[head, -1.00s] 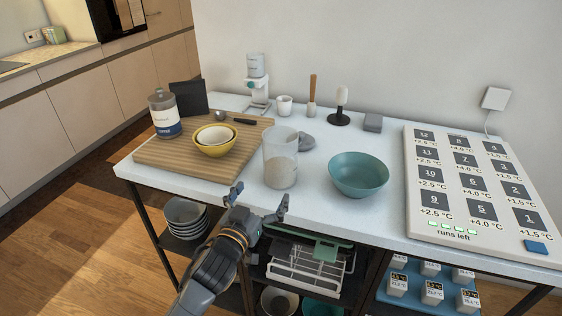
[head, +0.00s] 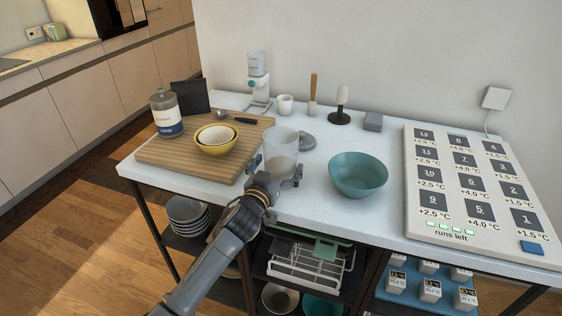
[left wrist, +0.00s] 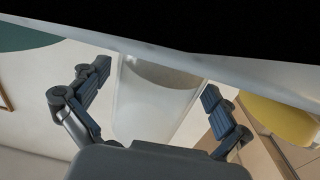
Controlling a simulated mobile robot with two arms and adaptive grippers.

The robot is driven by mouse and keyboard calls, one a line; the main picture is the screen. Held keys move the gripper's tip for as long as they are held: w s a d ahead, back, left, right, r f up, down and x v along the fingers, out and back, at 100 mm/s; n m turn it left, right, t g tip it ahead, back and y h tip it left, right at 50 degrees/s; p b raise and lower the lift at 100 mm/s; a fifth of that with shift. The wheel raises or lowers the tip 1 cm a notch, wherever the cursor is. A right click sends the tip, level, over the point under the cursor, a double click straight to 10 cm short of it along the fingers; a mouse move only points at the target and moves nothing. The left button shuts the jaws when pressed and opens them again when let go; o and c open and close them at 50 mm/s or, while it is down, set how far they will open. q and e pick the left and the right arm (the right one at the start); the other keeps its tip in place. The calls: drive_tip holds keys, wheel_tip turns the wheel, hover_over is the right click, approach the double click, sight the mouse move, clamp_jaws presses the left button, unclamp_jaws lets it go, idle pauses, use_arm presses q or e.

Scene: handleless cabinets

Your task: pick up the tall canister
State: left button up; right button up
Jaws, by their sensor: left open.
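The tall canister (head: 282,144) is a clear, upright cylinder with pale contents in its lower part. It stands near the front edge of the white table, right of the cutting board. My left gripper (head: 275,171) is open, with one finger on each side of the canister's lower part. In the left wrist view the clear canister (left wrist: 155,100) lies between the two spread fingers (left wrist: 155,82), with gaps visible beside it. The gripper hides part of the canister's base in the head view. My right gripper is not in view.
A wooden board (head: 170,150) carries nested bowls (head: 215,148) and a coffee jar (head: 166,118). A teal bowl (head: 358,175) stands right of the canister, and a grey lid-like disc (head: 307,142) lies behind it. A white panel (head: 430,205) fills the right end.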

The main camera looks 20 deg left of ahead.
use_arm(q)
drive_tip(key=c, duration=1.7)
drive_tip(key=shift+r, duration=0.2)
drive_tip(key=shift+c, duration=0.8)
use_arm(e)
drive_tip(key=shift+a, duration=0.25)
